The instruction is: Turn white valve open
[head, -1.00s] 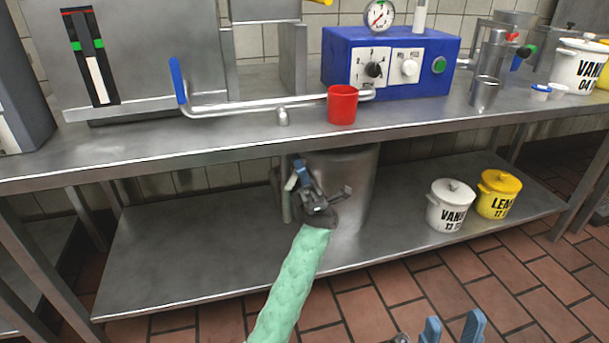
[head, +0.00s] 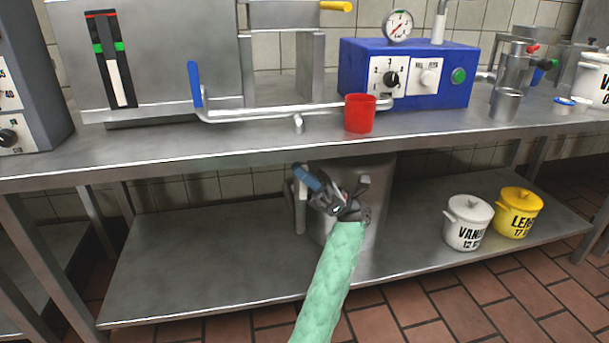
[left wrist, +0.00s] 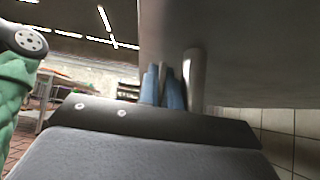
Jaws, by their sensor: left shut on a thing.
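My left gripper (head: 308,179) reaches under the steel worktop, with its blue fingers pointing up and left beside a steel vessel on the lower shelf. A pale upright handle (head: 300,212), which looks like the white valve, is at the vessel's left side, right at the fingers. The left gripper is shut on it, though the exact contact is partly hidden. In the left wrist view, the blue fingers (left wrist: 164,88) are close together, and a pale upright bar (left wrist: 193,78) stands just right of them. My right gripper is out of view.
The worktop edge (head: 240,157) is just above my left gripper. The steel vessel (head: 378,195) is close on its right. A white pot (head: 467,235) and a yellow pot (head: 519,222) stand farther right. The shelf's left part (head: 200,250) is clear. A red cup (head: 360,113) stands above.

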